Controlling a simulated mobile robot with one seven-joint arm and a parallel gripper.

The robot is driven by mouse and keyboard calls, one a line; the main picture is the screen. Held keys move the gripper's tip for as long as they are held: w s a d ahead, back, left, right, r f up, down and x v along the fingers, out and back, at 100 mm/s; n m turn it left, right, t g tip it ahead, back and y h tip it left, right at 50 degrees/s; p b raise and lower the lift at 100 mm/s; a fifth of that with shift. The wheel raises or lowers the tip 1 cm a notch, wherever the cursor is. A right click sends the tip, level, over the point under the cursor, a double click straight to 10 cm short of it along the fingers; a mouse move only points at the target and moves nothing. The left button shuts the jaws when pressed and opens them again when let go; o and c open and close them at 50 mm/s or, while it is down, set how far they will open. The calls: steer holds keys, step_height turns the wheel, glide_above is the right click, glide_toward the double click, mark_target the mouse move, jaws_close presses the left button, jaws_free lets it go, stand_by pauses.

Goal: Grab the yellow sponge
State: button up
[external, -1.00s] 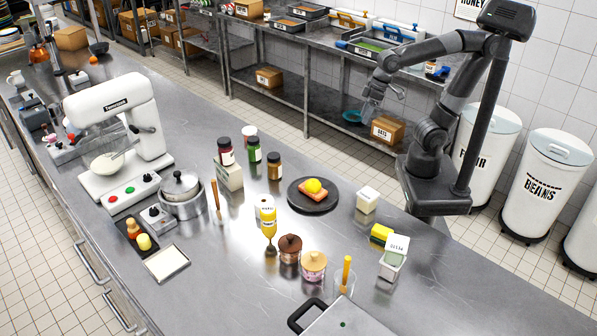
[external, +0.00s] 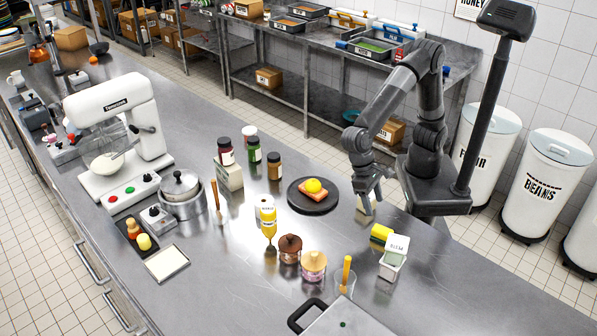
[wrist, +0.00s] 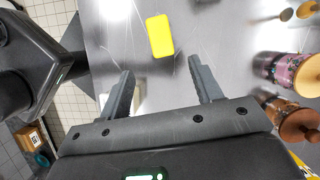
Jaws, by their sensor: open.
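The yellow sponge (external: 381,232) lies on the steel counter (external: 450,285), beside a small white labelled container (external: 393,258). In the wrist view the sponge (wrist: 160,36) is beyond my fingertips, roughly between their lines. My gripper (external: 368,205) is above the counter at the white block (external: 360,204), up and left of the sponge in the external view, and partly hides that block. In the wrist view my gripper (wrist: 158,75) is open, with nothing between its fingers except part of the pale block lower down.
A dark plate (external: 318,206) with food stands left of my gripper. Lidded jars (external: 313,266), a yellow bottle (external: 268,225) and a yellow-handled tool (external: 346,272) stand left of the sponge. The counter to the lower right is clear.

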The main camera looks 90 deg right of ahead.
glide_above(383, 229)
steer(key=w, duration=0.2)
steer(key=f, duration=0.3)
steer(key=d+f, duration=0.1)
steer(key=f, duration=0.1)
steer(key=shift+x, duration=3)
steer(key=shift+s+r, duration=0.1)
steer(key=shift+c, duration=0.5)
steer(key=c, duration=0.9)
steer(key=shift+r, duration=0.15)
steer(key=shift+c, duration=0.3)
